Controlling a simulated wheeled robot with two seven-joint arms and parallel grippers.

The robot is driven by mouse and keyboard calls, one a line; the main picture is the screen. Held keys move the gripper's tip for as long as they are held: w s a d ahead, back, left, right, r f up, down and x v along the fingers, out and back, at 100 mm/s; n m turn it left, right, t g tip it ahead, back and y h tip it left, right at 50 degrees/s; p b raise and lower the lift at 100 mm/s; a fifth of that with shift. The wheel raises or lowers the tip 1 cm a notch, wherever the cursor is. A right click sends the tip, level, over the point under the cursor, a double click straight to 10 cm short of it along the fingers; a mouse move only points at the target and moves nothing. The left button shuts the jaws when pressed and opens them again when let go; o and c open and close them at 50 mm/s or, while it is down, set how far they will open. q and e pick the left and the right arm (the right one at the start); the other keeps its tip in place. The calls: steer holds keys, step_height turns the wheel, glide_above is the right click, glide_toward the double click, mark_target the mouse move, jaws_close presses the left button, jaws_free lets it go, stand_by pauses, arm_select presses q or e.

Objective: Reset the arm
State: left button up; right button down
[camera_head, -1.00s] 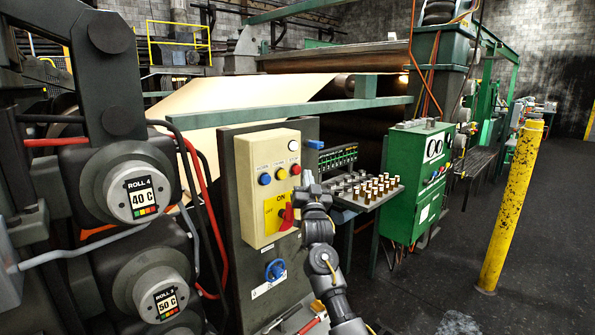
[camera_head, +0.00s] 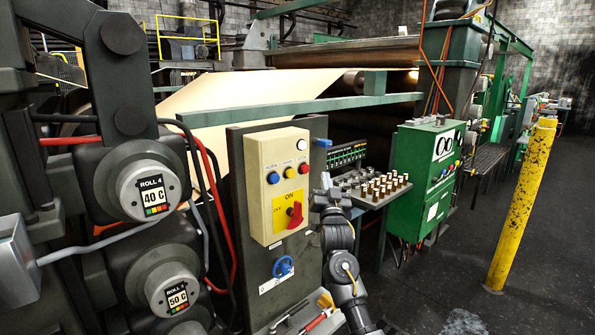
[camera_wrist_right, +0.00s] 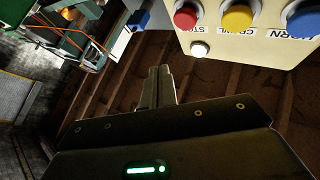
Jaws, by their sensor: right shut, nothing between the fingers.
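My right gripper (camera_head: 326,182) is shut and empty, pointing upward just right of the beige control box (camera_head: 265,205). The box carries a red rotary switch (camera_head: 295,214) on a yellow ON/OFF plate, with blue, yellow and red buttons above. The gripper stands apart from the red switch, which is in plain sight. In the right wrist view the closed fingers (camera_wrist_right: 157,86) have nothing between them. The box's underside-up face (camera_wrist_right: 250,35) with its buttons shows at the upper right there. My left gripper is in neither view.
A tray of small brown-and-white cylinders (camera_head: 378,188) and a green cabinet (camera_head: 415,175) stand right of my arm. A blue valve handle (camera_head: 283,266) and loose tools (camera_head: 315,315) are below the box. A yellow post (camera_head: 520,205) stands on open floor at right.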

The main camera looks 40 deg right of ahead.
steer(key=shift+f, duration=0.1)
steer(key=w+a+f+n+g+y, duration=0.1)
steer(key=w+a+f+n+y, duration=0.15)
steer(key=f, duration=1.05)
steer(key=w+a+f+n+g+y, duration=0.1)
steer(key=a+f+n+g+y, duration=0.15)
steer(key=f, duration=1.05)
steer(key=s+a+f+n+g+y+b, duration=0.15)
steer(key=s+a+f, duration=0.35)
steer(key=f, duration=0.7)
steer(key=s+a+f+n+g+y, duration=0.1)
steer(key=s+a+f+g+y, duration=0.15)
steer(key=s+f, duration=0.7)
steer(key=s+a+f+n+g+y+b, duration=0.1)
steer(key=s+a+f+g, duration=0.2)
steer(key=f, duration=1.2)
steer(key=s+a+f+n+g+y, duration=0.1)
steer(key=s+a+f+g, duration=0.35)
steer(key=s+f, duration=0.85)
steer(key=s+a+f+g, duration=0.1)
steer(key=s+a+f, duration=0.2)
steer(key=s, duration=0.7)
steer(key=s+a+f+n+g+y, duration=0.1)
steer(key=s+a+f, duration=0.2)
steer(key=s, duration=0.7)
steer(key=s+a+f+n+g, duration=0.1)
steer(key=s+a+f, duration=0.1)
steer(key=s, duration=0.9)
steer(key=shift+a+f+g+y+b, duration=0.4)
steer(key=shift+f, duration=0.15)
